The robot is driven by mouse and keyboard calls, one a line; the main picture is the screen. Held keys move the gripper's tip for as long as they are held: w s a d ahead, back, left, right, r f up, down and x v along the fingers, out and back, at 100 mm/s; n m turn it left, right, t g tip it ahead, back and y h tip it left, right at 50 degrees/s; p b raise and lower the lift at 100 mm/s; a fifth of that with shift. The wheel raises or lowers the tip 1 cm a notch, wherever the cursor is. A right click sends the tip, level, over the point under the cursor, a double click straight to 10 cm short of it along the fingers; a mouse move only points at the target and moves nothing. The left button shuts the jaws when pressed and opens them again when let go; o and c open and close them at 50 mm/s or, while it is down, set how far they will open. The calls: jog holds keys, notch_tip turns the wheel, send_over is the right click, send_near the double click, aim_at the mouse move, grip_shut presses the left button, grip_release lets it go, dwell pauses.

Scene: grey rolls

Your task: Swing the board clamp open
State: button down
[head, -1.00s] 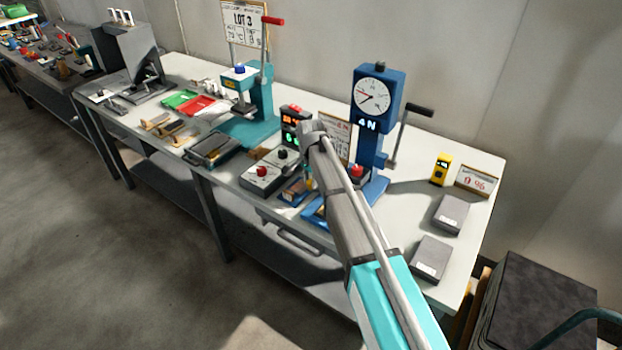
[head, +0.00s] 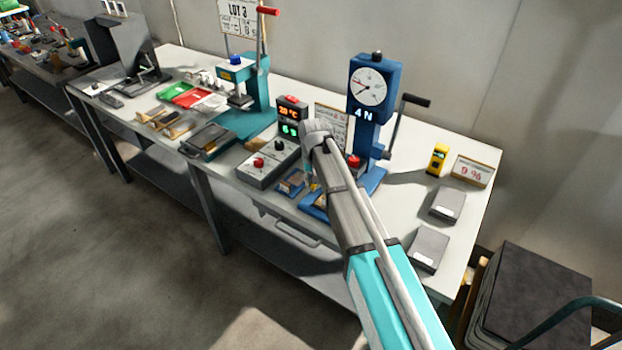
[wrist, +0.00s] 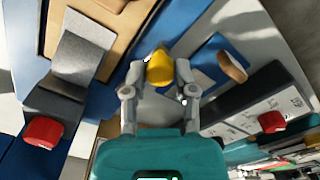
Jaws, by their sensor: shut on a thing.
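In the wrist view my gripper (wrist: 159,72) is shut on a yellow knob (wrist: 160,64), which looks like the handle of the board clamp. The knob sits between the two fingertips. The rest of the clamp is hard to make out. A tan board (wrist: 118,22) lies beside it at upper left, on a blue fixture (wrist: 205,28). In the head view my wrist and arm cover the fingertips and most of the clamp. The blue base (head: 312,205) of the gauge stand shows just below my wrist.
The gauge stand (head: 369,110) with its crank rises right behind my wrist. A grey control box (head: 268,162) with red and black knobs stands close on the left. Grey boxes (head: 428,248) lie at the right. Bare tabletop (head: 400,205) lies between them and the stand.

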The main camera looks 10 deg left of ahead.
jog(key=shift+s+d+n, duration=0.15)
jog(key=shift+d+n, duration=0.1)
jog(key=shift+n, duration=0.35)
jog(key=shift+c, duration=2)
grip_release()
jog(key=shift+a, duration=0.1)
